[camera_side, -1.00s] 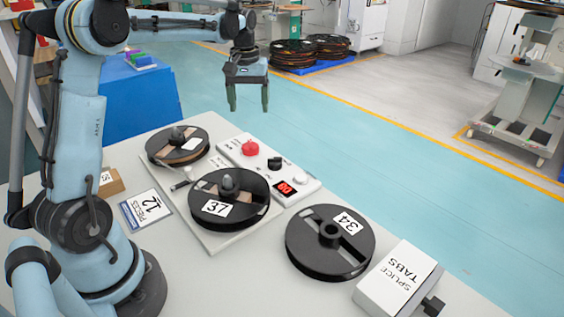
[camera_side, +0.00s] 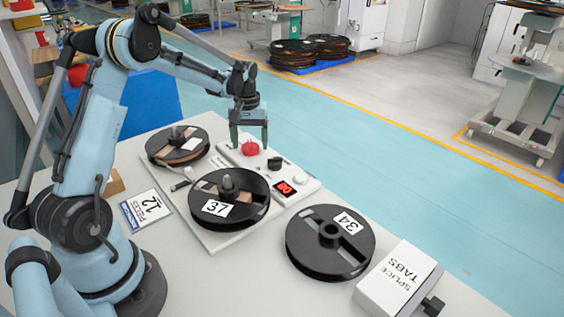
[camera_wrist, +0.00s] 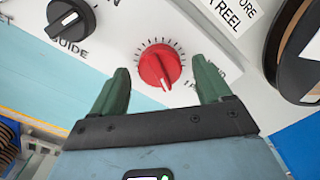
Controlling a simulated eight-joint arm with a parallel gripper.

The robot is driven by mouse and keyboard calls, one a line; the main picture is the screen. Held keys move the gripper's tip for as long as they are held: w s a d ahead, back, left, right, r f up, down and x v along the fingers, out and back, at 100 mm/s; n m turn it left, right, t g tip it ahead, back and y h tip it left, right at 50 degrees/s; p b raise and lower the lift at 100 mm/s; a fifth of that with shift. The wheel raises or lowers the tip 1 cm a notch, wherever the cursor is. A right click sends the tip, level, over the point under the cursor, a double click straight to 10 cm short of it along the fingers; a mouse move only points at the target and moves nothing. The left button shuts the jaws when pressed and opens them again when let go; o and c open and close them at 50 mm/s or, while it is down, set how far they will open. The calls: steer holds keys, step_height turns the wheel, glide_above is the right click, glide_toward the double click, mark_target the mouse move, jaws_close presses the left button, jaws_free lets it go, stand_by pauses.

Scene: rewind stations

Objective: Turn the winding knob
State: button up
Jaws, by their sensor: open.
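The red knob (camera_side: 250,149) sits on the white control panel (camera_side: 233,151) of the rewind station. In the wrist view the red knob (camera_wrist: 160,67) has a white pointer line toward the lower right and a ring of tick marks; lettering beside it is partly hidden. My gripper (camera_side: 250,146) points down over it with fingers open, one on either side. In the wrist view my gripper (camera_wrist: 163,72) shows gaps between the knob and both green fingers, so nothing is held. A black knob (camera_side: 275,163), labelled GUIDE in the wrist view (camera_wrist: 70,18), is close by.
The panel also has a red display (camera_side: 285,187) and a white button (camera_side: 302,178). Reel 37 (camera_side: 245,211) and another reel (camera_side: 170,155) sit on the station. Loose reel 34 (camera_side: 300,250) and a splice tabs box (camera_side: 390,290) lie to the right.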

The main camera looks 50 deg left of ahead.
steer(key=shift+f, duration=0.35)
steer(key=shift+c, duration=0.2)
steer(key=c, duration=1)
steer(key=shift+m, duration=2.9)
steer(key=o, duration=1)
